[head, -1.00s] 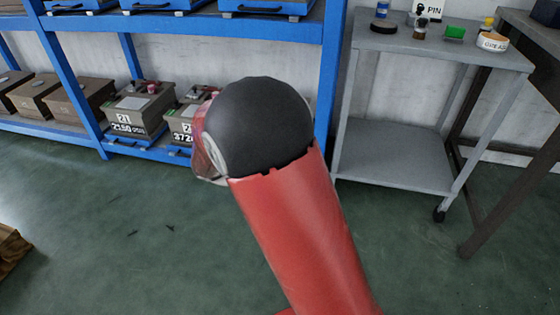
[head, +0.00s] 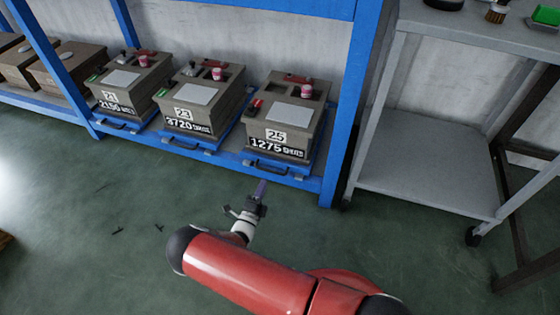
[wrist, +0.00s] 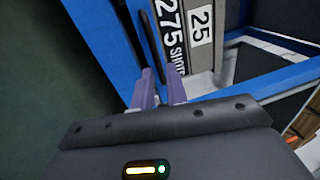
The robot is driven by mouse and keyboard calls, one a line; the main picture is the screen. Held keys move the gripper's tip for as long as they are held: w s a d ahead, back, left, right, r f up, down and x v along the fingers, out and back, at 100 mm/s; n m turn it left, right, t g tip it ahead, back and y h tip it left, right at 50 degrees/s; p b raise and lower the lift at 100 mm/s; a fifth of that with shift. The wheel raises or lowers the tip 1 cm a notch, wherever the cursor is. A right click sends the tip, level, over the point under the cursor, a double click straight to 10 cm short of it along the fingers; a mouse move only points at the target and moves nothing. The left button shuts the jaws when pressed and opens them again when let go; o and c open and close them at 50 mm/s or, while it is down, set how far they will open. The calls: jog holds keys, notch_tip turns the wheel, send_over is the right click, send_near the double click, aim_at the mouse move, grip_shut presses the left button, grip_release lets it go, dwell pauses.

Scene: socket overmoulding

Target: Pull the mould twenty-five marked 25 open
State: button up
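The mould marked 25 (head: 284,122) is a brown-grey box with a "1275 shots" label. It sits on a blue tray (head: 298,165) at the right end of the shelf's lower level, with a dark handle (head: 265,168) at its front. My gripper (head: 261,186) is low in front of this tray, close to the handle and seemingly just short of it. In the wrist view the gripper's two purple fingers (wrist: 162,78) stand apart with nothing gripped between them. The dark handle (wrist: 152,42) shows beyond the fingertips, beside the label of mould 25 (wrist: 201,26).
Moulds marked 23 (head: 195,108) and 21 (head: 125,88) stand to the left on their own blue trays. A blue rack post (head: 345,130) rises just right of mould 25. A grey trolley (head: 430,180) stands beyond it.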

aim_at(269, 170)
jog(key=shift+n, duration=0.4)
jog(key=x, duration=0.7)
jog(key=shift+w+f, duration=0.2)
jog(key=shift+w, duration=0.3)
jog(key=shift+c, duration=0.4)
grip_shut()
